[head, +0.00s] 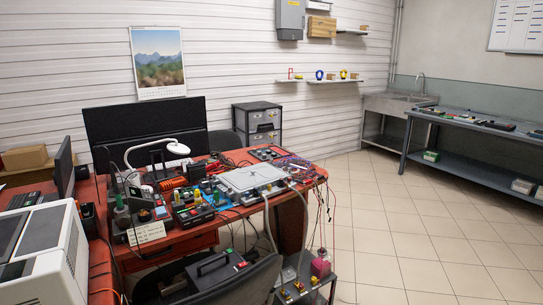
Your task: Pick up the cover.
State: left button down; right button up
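A flat light-grey panel that looks like the cover (250,177) lies on the red-topped desk (88,196), near its right end. A pale hose (268,222) comes down over the desk's front edge by the panel, and another hangs to its right. I cannot tell what is under the panel. Neither of my grippers is in view.
Tools, wires and small devices crowd the desk around the panel. A chair (240,285) and a low cart (305,288) stand in front. A white machine (45,255) is at the left. Tiled floor (400,235) is clear on the right, before a long workbench (480,125).

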aim_at(241, 181)
jog(key=i+l+z, duration=0.45)
jog(key=i+z, duration=0.25)
jog(key=i+l+z, duration=0.15)
jog(key=z, duration=0.25)
jog(key=i+l+z, duration=0.1)
jog(key=i+z, duration=0.2)
jog(key=i, duration=0.35)
jog(key=i+z, duration=0.25)
jog(key=i, duration=0.35)
jog(key=i+u, duration=0.15)
jog(key=i, duration=0.55)
jog(key=i+l+u, duration=0.2)
jog(key=i, duration=0.45)
jog(key=i+u, duration=0.5)
jog(key=i+l+u, duration=0.1)
jog(key=i+u, duration=0.6)
jog(key=u, duration=0.25)
jog(key=i+l+u, duration=0.1)
jog(key=u, duration=0.3)
jog(key=i+l+u, duration=0.2)
jog(key=u, duration=0.25)
jog(key=i+l+u, duration=0.1)
jog(key=i+u, duration=0.25)
jog(key=i+l+u, duration=0.15)
jog(key=u, duration=0.15)
jog(key=i+l+u, duration=0.2)
jog(key=u, duration=0.15)
